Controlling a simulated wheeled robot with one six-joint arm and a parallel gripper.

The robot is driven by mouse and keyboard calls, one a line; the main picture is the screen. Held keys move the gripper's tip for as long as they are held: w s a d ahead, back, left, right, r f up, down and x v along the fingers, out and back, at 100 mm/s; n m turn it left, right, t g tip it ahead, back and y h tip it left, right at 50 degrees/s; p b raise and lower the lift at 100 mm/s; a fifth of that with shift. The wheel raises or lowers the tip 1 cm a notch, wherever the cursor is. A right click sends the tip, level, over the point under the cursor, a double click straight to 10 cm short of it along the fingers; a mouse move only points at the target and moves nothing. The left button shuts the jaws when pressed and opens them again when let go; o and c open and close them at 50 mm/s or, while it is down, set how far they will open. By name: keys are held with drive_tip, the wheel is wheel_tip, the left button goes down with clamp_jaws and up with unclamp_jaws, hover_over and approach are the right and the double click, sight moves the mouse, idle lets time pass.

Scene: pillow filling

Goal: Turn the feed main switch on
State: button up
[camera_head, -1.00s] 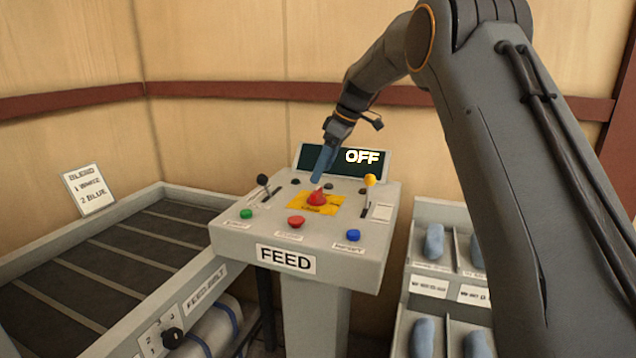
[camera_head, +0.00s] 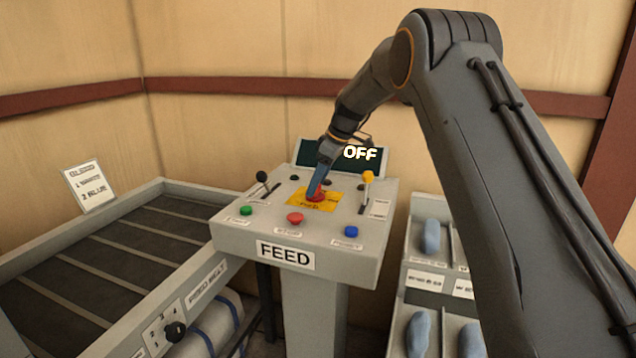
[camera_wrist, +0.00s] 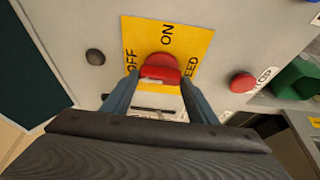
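The feed main switch is a red knob (camera_head: 318,197) on a yellow plate (camera_head: 300,204) on top of the FEED console. In the wrist view the red knob (camera_wrist: 160,68) sits on the yellow plate (camera_wrist: 200,38), which is marked OFF, ON and FEED. My gripper (camera_head: 314,193) points down at the knob; its blue-grey fingers partly hide it in the head view. In the wrist view my gripper (camera_wrist: 160,78) is open, with one fingertip on each side of the knob and narrow gaps showing. The console display (camera_head: 345,154) reads OFF.
Near the switch are a black lever (camera_head: 262,177), a yellow-topped lever (camera_head: 368,177), and green (camera_head: 246,211), red (camera_head: 296,219) and blue (camera_head: 351,231) buttons. A belt tray (camera_head: 130,250) lies left; a rack (camera_head: 427,208) with blue pieces stands right.

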drive_tip(key=shift+c, duration=0.6)
drive_tip(key=shift+m, duration=0.4)
drive_tip(key=m, duration=0.2)
drive_tip(key=m+t, duration=0.1)
drive_tip(key=shift+s+a+r+m+t+h+b, duration=0.1)
drive_tip(key=shift+s+a+m+t+h+b, duration=0.05)
drive_tip(key=shift+m+t+h+b, duration=0.2)
drive_tip(key=m+h, duration=0.1)
drive_tip(key=m, duration=0.1)
drive_tip(key=m+t+h, duration=0.1)
drive_tip(key=m, duration=0.2)
drive_tip(key=shift+s+a+m+p, duration=0.1)
drive_tip(key=shift+a+m+p, duration=0.1)
drive_tip(key=shift+m+p, duration=0.1)
drive_tip(key=m+h, duration=0.1)
drive_tip(key=m, duration=0.2)
drive_tip(key=shift+a+m, duration=0.1)
drive_tip(key=shift+m, duration=0.15)
drive_tip(key=shift+a+m+h+b, duration=0.1)
drive_tip(key=shift+m+h+b, duration=1)
drive_tip(key=shift+m, duration=1.1)
drive_tip(key=o, duration=1)
